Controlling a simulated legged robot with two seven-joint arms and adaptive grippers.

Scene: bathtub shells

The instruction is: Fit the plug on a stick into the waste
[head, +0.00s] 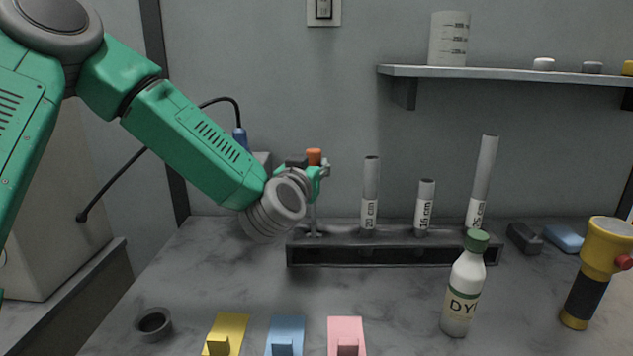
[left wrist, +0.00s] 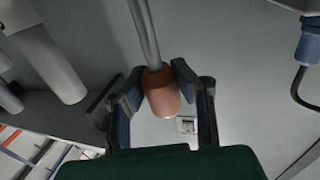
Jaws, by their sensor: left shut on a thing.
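My left gripper (head: 316,172) is shut around the orange-brown handle (head: 314,156) of a thin metal stick (head: 313,212), above the left end of a dark rack. The left wrist view shows the handle (left wrist: 162,92) between both fingers and the grey stick (left wrist: 144,30) running away from it. The stick is nearly upright. Its lower end is at the rack's left end; I cannot tell whether it is seated in it, and no plug shows clearly. A dark grey ring (head: 154,322) with an open middle lies at the front left; I cannot tell whether it is the waste. My right gripper is not in view.
The rack (head: 393,256) also holds white tubes marked with lengths (head: 370,195). A DYE bottle (head: 463,290), a yellow torch (head: 592,270) and yellow, blue and pink blocks (head: 346,336) stand in front. A shelf (head: 500,72) overhangs the back right. The counter's middle is clear.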

